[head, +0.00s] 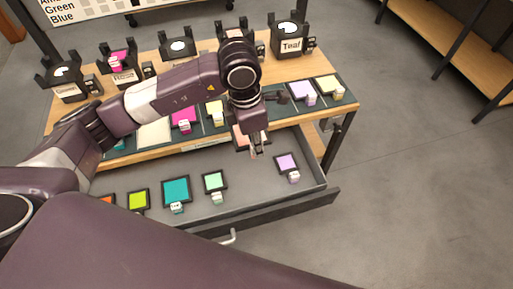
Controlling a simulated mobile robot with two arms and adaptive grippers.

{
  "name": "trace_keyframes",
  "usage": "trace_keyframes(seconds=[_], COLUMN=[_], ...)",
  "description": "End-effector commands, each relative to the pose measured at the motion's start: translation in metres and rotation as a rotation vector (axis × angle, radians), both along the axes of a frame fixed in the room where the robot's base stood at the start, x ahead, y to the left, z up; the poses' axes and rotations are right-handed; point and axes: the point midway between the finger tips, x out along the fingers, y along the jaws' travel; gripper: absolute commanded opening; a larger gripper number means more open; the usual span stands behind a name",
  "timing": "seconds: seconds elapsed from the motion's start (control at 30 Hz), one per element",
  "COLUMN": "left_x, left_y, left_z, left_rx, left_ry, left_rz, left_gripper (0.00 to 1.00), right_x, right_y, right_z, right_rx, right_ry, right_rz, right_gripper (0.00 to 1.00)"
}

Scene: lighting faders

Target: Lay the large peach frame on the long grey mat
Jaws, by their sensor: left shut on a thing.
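My left gripper (254,150) is shut on the large peach frame (239,140), holding it over the back edge of the open drawer, by the table's front edge. My gripper and wrist hide much of this frame. The long grey mat (284,112) lies along the front of the tabletop, behind the gripper. It bears several frames, among them a magenta one (183,116), a lilac one (302,90) and a pale yellow one (329,86). My arm covers part of the mat. My right gripper is not in view.
The open drawer (258,202) holds lime (138,200), teal (176,189), mint (214,181) and lilac (287,162) frames, plus an orange one (107,201). Black labelled stands, one reading Teal (290,46), line the table's back. A wooden shelf (430,35) stands at the right.

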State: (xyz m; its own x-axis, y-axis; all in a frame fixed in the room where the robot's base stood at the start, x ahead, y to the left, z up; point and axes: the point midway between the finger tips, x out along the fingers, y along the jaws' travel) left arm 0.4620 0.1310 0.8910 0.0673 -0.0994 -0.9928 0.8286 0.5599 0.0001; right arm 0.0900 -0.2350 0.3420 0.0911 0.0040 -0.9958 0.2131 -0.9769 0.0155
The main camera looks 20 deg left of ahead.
Motion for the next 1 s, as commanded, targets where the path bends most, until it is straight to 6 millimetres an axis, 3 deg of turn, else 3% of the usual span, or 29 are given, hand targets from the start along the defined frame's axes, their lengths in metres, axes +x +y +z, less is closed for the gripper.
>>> trace_keyframes(seconds=[1.0], left_x=[0.001], left_y=[0.0], left_z=[0.106], left_rx=[-0.001], left_ry=[-0.002], left_rz=[-0.001], left_gripper=[0.0], right_x=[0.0], right_y=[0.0], right_z=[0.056], right_rx=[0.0], right_ry=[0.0], right_rz=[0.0], right_gripper=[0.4])
